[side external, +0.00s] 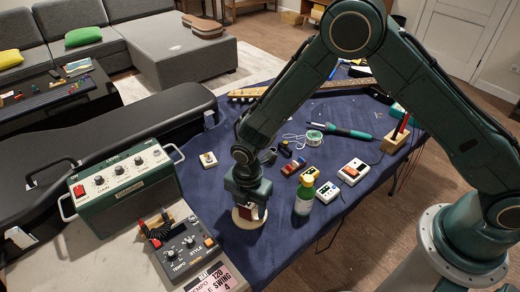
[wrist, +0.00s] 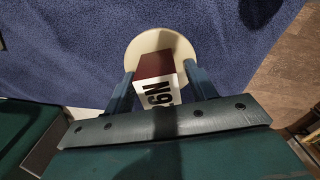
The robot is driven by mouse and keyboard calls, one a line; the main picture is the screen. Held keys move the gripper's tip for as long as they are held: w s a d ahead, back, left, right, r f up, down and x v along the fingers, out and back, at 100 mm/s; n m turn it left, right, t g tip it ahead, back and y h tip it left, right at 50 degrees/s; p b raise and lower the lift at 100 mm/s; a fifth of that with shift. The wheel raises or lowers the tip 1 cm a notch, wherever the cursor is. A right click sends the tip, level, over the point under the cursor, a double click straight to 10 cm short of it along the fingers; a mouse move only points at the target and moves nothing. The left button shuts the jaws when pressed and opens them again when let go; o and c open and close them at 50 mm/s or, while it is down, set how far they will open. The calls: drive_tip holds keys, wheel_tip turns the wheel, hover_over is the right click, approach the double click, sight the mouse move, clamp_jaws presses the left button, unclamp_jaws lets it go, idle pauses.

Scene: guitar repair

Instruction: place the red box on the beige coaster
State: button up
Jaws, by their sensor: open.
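The red box (wrist: 154,66) has a dark red top and a white side with black lettering. In the wrist view it stands on the round beige coaster (wrist: 178,42), between my two fingers. In the side view the coaster (side external: 240,221) lies on the blue cloth, partly covered by my gripper (side external: 250,208), and only a small part of the box (side external: 262,212) shows. My gripper (wrist: 153,88) is open, with one finger on each side of the box. Whether a finger touches the box is hard to tell.
Pedals (side external: 352,171), a soldering iron (side external: 340,130) and a guitar neck (side external: 300,90) lie behind. A green amplifier (side external: 125,190) and a drum machine (side external: 180,250) are at the left.

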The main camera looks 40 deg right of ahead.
wheel_tip(320, 180, up, 12)
drive_tip(key=shift+r, duration=0.1)
idle(0.6)
drive_tip(key=shift+r, duration=0.1)
idle(0.4)
drive_tip(key=s+d+r+m+t, duration=0.1)
drive_tip(key=s+d+r+m, duration=0.2)
drive_tip(key=d+r+m, duration=0.45)
drive_tip(key=s+d+r+m+t, duration=0.25)
drive_tip(key=s+d+r, duration=0.2)
drive_tip(key=r, duration=0.55)
drive_tip(key=s+d+r+m+t, duration=0.1)
drive_tip(key=s+d+r+m, duration=0.1)
drive_tip(key=s+d+m, duration=0.2)
drive_tip(key=s+d+r+m+t, duration=0.1)
drive_tip(key=s+d+r+m, duration=0.2)
drive_tip(key=s+d+m, duration=0.2)
drive_tip(key=s+m, duration=0.3)
drive_tip(key=s, duration=0.3)
drive_tip(key=shift+s+d, duration=0.25)
